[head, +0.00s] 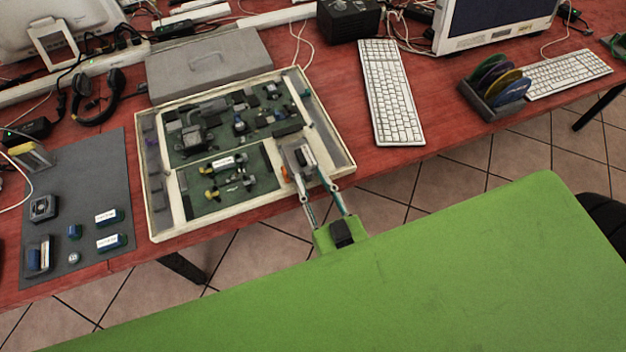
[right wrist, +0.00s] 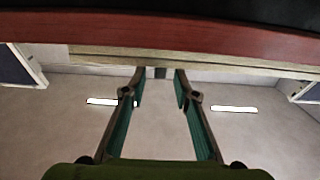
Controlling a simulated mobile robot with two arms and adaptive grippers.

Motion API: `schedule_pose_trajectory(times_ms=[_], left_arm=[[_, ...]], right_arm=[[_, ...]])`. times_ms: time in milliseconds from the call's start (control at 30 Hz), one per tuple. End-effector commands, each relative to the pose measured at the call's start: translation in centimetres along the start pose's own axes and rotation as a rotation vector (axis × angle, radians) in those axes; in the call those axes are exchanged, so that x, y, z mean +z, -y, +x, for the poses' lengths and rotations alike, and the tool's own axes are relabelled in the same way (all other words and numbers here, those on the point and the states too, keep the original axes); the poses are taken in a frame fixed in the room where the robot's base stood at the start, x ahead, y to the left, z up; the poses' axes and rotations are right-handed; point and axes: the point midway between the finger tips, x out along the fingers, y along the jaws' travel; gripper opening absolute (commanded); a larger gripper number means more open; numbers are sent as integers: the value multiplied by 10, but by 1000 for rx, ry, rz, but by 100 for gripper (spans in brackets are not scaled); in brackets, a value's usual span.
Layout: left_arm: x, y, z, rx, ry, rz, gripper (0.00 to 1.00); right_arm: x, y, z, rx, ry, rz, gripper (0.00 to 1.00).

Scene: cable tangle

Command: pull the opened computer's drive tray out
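The opened computer (head: 247,222) is a shallow cream case lying flat on the red bench, with green boards and dark parts inside. The drive tray (head: 292,151) is a light metal piece with a dark block, in the case's right front part. My right gripper (head: 310,174) reaches over the front wall to the tray's front end, fingers apart. In the right wrist view, the fingers of my right gripper (right wrist: 160,73) stand open, with a small dark piece between the tips near the case's pale edge. Contact cannot be told. My left gripper is not in view.
A grey mat (head: 85,185) with small parts lies left of the case. A grey lid (head: 209,66) lies behind it. A white keyboard (head: 391,92) and a disc rack (head: 493,88) stand to the right. Bare floor shows before the bench.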

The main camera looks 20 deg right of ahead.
Motion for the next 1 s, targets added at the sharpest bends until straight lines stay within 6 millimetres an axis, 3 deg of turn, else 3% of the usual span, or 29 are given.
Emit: schedule_pose_trajectory(times_ms=[133, 267, 700, 1000], left_arm=[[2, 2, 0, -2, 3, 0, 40], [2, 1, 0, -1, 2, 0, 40], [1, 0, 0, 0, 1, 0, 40], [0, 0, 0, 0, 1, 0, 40]], right_arm=[[0, 0, -3, 0, 0, 0, 28], [1, 0, -20, 0, 3, 0, 28], [1, 0, -106, -1, 3, 0, 28], [0, 0, -121, 0, -1, 0, 28]])
